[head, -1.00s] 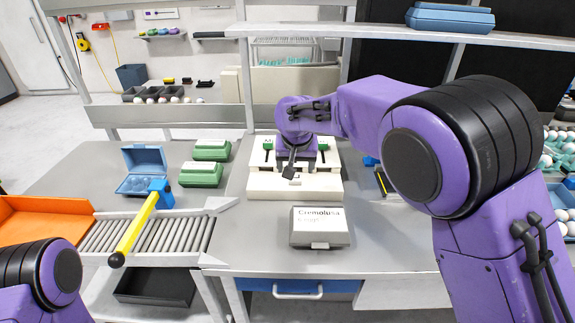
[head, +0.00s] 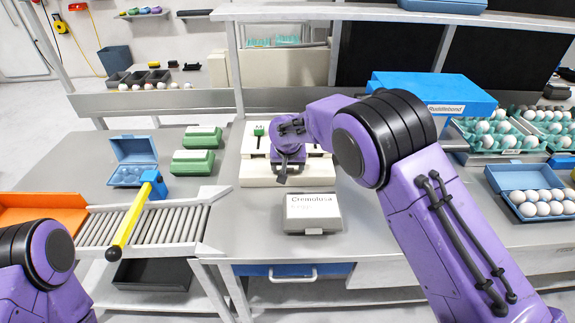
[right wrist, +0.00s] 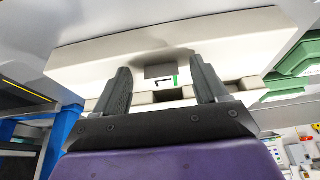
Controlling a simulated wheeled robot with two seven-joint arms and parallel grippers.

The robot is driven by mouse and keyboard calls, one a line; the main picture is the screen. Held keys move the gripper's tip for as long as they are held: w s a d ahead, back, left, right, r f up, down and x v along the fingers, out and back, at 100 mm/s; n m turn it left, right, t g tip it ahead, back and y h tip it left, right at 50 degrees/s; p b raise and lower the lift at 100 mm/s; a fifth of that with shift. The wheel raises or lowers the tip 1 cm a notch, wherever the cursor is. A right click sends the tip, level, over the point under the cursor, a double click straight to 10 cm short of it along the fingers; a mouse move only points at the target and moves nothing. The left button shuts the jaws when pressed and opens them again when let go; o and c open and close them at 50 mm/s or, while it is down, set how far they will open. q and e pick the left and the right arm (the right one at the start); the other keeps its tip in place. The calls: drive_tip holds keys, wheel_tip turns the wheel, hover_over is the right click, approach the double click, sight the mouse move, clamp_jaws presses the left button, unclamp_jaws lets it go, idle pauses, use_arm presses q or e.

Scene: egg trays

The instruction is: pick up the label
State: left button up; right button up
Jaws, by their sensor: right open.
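A cream block (head: 252,177) stands on the bench in the head view, behind the grey carton. In the right wrist view the cream block (right wrist: 110,52) fills the upper middle. A small white label (right wrist: 163,83) with a black letter and a green edge shows in a recess of the block, below a grey piece. My right gripper (right wrist: 158,68) is open, its two fingers on either side of the label and apart from it. In the head view my right gripper (head: 283,174) is over the front of the block, partly hidden by my wrist. My left gripper is out of view.
A grey carton (head: 313,226) with a printed white top sits in front of the block. Two green cartons (head: 192,162) and an open blue carton (head: 134,172) lie left. A roller conveyor (head: 165,226) and yellow bar (head: 131,221) are front left. Egg trays stand right.

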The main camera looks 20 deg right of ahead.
drive_tip(key=c, duration=0.8)
